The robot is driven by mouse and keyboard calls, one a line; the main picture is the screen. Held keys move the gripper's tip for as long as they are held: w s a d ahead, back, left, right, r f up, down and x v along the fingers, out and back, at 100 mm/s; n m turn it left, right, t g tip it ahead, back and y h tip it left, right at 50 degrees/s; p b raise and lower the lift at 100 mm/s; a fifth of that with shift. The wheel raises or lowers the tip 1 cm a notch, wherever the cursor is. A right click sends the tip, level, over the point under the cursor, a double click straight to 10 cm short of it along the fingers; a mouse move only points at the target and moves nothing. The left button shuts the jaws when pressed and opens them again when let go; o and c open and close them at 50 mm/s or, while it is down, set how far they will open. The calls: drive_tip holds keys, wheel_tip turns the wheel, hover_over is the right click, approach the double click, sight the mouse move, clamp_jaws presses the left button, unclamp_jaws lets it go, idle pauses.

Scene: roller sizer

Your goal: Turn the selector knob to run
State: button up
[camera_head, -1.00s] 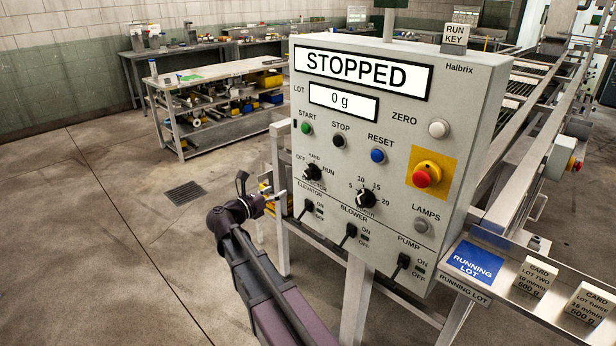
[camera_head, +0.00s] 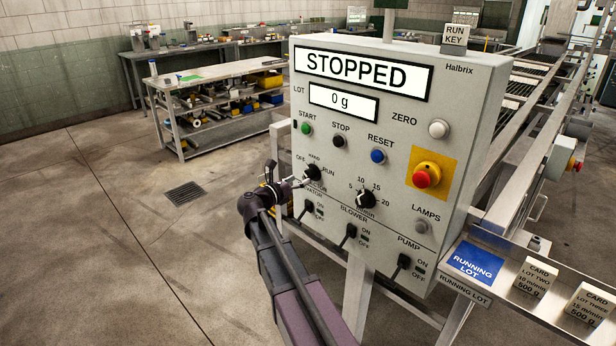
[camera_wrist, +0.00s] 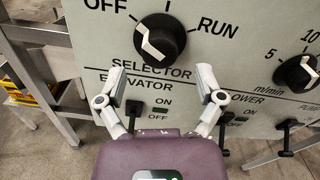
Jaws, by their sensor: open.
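The selector knob (camera_head: 313,172) is a round black knob with a pale pointer, at the left of the grey control panel (camera_head: 450,110). It has OFF, HAND and RUN marks around it. In the wrist view the selector knob (camera_wrist: 160,40) shows just beyond my fingertips, with OFF to its upper left and RUN to its right. The pointer slants from upper left to lower right. My gripper (camera_head: 298,183) is at the panel's left side, close below the knob. In the wrist view my gripper (camera_wrist: 161,80) is open, its fingers spread below the knob, with nothing between them.
A speed knob (camera_head: 366,198) sits right of the selector. Elevator (camera_head: 308,208), blower (camera_head: 349,233) and pump (camera_head: 402,264) switches line the lower panel. A red emergency button (camera_head: 427,175) is at the right. The display reads STOPPED. Open floor lies left of the panel.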

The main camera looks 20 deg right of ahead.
sight(307, 176)
drive_tip(key=shift+x, duration=2.1)
drive_tip(key=c, duration=1.1)
